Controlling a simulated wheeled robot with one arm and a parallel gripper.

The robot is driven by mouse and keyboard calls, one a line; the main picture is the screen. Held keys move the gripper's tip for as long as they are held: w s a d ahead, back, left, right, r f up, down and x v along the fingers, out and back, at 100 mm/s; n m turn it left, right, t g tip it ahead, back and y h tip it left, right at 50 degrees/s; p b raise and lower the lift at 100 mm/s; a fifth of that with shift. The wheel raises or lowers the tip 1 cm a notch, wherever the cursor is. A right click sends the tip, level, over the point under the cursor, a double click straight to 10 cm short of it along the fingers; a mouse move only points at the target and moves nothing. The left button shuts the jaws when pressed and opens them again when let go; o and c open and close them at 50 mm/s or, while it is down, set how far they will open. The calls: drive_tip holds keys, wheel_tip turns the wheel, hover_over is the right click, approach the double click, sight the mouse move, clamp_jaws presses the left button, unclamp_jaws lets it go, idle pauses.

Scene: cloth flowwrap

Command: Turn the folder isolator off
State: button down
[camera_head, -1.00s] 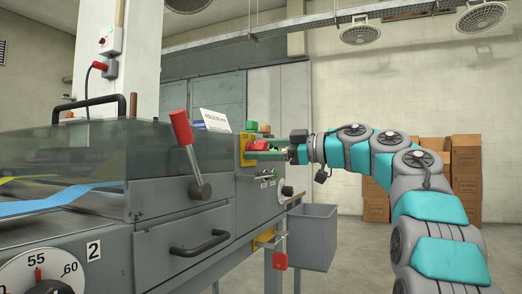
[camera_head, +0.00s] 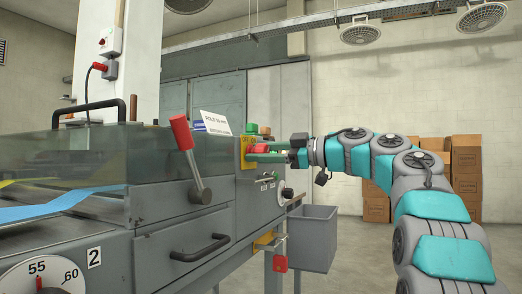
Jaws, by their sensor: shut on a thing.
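The folder isolator is a red rotary handle (camera_head: 252,148) on a yellow plate (camera_head: 246,158), on the right part of the grey machine's front. My gripper (camera_head: 258,152) reaches in from the right, and its greenish fingers are shut on the red handle. The fingers and wrist hide part of the handle, so its exact angle is hard to read. ON/OFF style lettering shows small and blurred at the top of the yellow plate.
A green button (camera_head: 252,128) sits just above the plate. A red-knobbed lever (camera_head: 181,131) stands to the left. Small switches (camera_head: 266,176) and a dial lie below. Cardboard boxes (camera_head: 465,170) stand behind.

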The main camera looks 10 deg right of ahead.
drive_tip(key=shift+r+n+p, duration=0.1)
drive_tip(key=shift+n+p, duration=0.2)
drive_tip(key=shift+p, duration=0.7)
drive_tip(key=shift+n+p, duration=0.8)
drive_tip(key=shift+n, duration=0.2)
drive_tip(key=n, duration=0.4)
drive_tip(key=shift+f+b, duration=0.3)
drive_tip(key=shift+f, duration=0.05)
drive_tip(key=n+b, duration=0.2)
drive_tip(key=n, duration=0.4)
drive_tip(key=shift+n+b, duration=0.3)
drive_tip(key=shift+b, duration=0.1)
drive_tip(key=shift+f+n+b, duration=0.1)
drive_tip(key=shift+n+b, duration=0.35)
drive_tip(key=shift+n, duration=0.75)
drive_tip(key=shift+n+b, duration=0.3)
drive_tip(key=shift+n, duration=0.7)
drive_tip(key=shift+r, duration=0.2)
